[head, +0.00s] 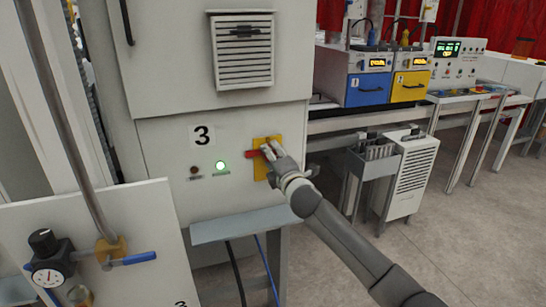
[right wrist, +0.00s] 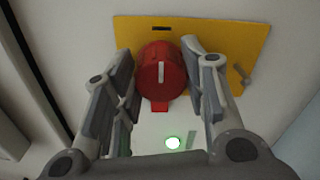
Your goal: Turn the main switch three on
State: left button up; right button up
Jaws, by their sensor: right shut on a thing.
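The main switch three is a red rotary knob (right wrist: 160,76) on a yellow plate (right wrist: 247,60). In the head view its red handle (head: 252,153) points left across the yellow plate (head: 261,172), beside the label "3" (head: 203,136). A white mark shows on the knob's face in the right wrist view. My right gripper (head: 270,150) is at the switch, its fingers (right wrist: 160,70) on both sides of the knob and shut on it. The fingers partly hide the knob in the head view. My left gripper is not in view.
A green lamp (head: 221,166) glows left of the switch, with a dark unlit one (head: 194,170) beside it. A grey ledge (head: 238,226) juts out below. A white panel with a gauge (head: 47,277) stands at front left. Open floor (head: 455,235) lies to the right.

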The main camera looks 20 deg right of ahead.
dwell(0.5)
jog(key=o, duration=1)
jog(key=shift+d, duration=0.1)
jog(key=shift+s, duration=0.1)
jog(key=s, duration=1.2)
jog(key=shift+d, duration=0.2)
jog(key=shift+w, duration=0.1)
